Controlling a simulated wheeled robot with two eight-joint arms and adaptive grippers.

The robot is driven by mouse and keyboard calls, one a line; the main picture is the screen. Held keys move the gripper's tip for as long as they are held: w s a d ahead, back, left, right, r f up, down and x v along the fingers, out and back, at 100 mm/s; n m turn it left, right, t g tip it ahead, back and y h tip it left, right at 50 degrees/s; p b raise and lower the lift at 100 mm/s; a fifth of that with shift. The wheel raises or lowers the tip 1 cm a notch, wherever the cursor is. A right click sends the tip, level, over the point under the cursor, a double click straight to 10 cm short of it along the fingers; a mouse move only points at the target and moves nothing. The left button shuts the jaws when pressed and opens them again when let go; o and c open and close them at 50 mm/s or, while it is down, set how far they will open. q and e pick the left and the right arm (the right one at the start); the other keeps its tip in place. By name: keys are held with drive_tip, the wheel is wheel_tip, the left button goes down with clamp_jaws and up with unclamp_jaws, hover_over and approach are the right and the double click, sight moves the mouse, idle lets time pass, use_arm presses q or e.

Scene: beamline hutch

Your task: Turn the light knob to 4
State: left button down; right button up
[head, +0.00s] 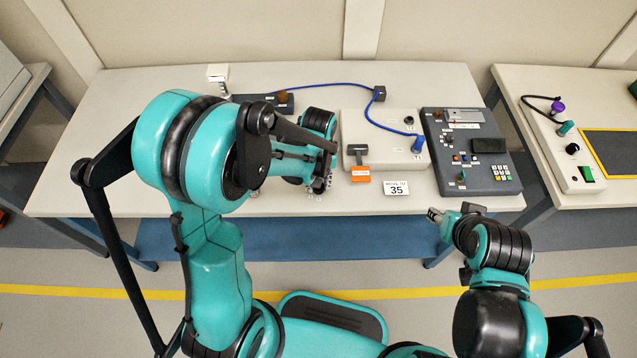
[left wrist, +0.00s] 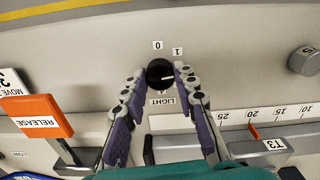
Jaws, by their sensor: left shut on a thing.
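The light knob (left wrist: 159,73) is a small round black knob with a white pointer line, above a LIGHT label on a pale panel. Number tags 0 and 1 show beside it; other tags are partly hidden by my fingers. The white line points to the right in the left wrist view. My left gripper (head: 318,187) is shut on the knob, with a finger on each side of it. In the head view the arm and gripper hide the knob. My right gripper (head: 436,214) hangs in front of the table, away from the knob; its finger opening is unclear.
An orange RELEASE lever (left wrist: 38,117) and a T3 slider with a number scale (left wrist: 268,145) are close by. A grey knob (left wrist: 304,61) is at the right. A dark control box (head: 470,185) and a "MOVE TO 35" card (head: 396,188) are on the table.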

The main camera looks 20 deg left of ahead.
use_arm(q)
drive_tip(key=m, duration=0.4)
drive_tip(key=shift+m, duration=0.3)
drive_tip(key=m+b, duration=0.1)
drive_tip(key=m, duration=1.3)
drive_tip(key=shift+m, duration=0.4)
drive_tip(key=c, duration=1.2)
unclamp_jaws()
